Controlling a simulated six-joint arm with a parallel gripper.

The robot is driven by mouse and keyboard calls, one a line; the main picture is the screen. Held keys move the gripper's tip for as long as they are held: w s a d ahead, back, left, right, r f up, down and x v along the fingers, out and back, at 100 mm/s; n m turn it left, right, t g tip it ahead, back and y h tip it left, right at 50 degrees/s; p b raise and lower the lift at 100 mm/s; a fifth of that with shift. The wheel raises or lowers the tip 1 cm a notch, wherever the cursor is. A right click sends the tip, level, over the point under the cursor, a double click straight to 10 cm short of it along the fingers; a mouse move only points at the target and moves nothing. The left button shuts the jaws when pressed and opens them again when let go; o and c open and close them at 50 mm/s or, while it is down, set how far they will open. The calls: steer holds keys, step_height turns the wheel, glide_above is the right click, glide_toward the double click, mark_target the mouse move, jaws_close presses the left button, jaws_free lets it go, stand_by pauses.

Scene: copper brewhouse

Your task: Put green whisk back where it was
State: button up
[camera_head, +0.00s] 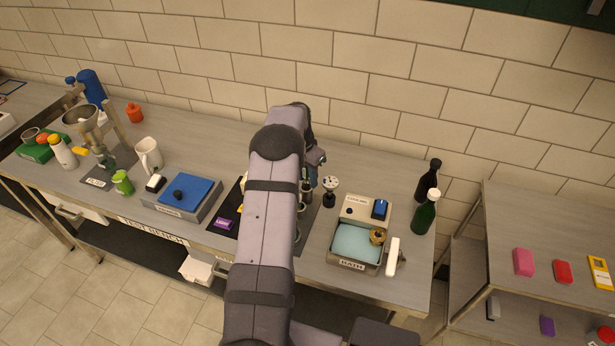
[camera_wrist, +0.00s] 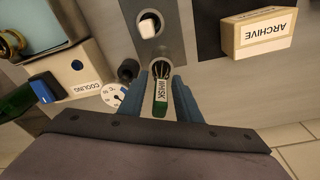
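The green whisk (camera_wrist: 160,101), with a white WHISK label on its handle, shows in the wrist view. Its handle end is towards me and its wires point away, over a dark round opening. My gripper (camera_wrist: 161,78) has one blue finger on each side of the whisk. I cannot tell whether the fingers touch the handle, or whether the wires are inside the opening or above it. In the head view my arm hides the whisk; part of my gripper (camera_head: 314,160) shows beside the arm.
The COOLING unit (camera_head: 352,208) and a green bottle (camera_head: 424,216) stand to the right on the bench. An ARCHIVE box (camera_wrist: 258,32) lies at upper right in the wrist view. A blue-topped unit (camera_head: 184,194) is left of my arm.

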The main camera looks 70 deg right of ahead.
step_height(320, 180, up, 12)
steer(key=a+b, duration=0.1)
steer(key=b, duration=0.2)
steer(key=shift+w+a+b, duration=0.3)
steer(key=shift+w+b, duration=0.05)
steer(key=w+a+n+t, duration=0.1)
steer(key=w+a+n, duration=0.4)
steer(key=w+a, duration=0.65)
steer(key=w+a+n, duration=0.5)
steer(key=w+a, duration=0.4)
steer(key=a, duration=0.6)
steer(key=s+a+f+n+y, duration=0.1)
steer(key=a+n, duration=0.2)
steer(key=a, duration=0.6)
steer(key=s+a+f+n, duration=0.15)
steer(key=a+n, duration=0.25)
steer(key=a, duration=0.4)
steer(key=s+a+f+n, duration=0.3)
steer(key=s+a+n, duration=0.2)
steer(key=s+a, duration=0.3)
steer(key=a, duration=0.3)
steer(key=shift+s+a+f+n+y, duration=0.25)
steer(key=shift+a+f+n+y, duration=0.05)
steer(key=shift+a, duration=0.1)
step_height(320, 180, down, 15)
steer(key=b, duration=1.5)
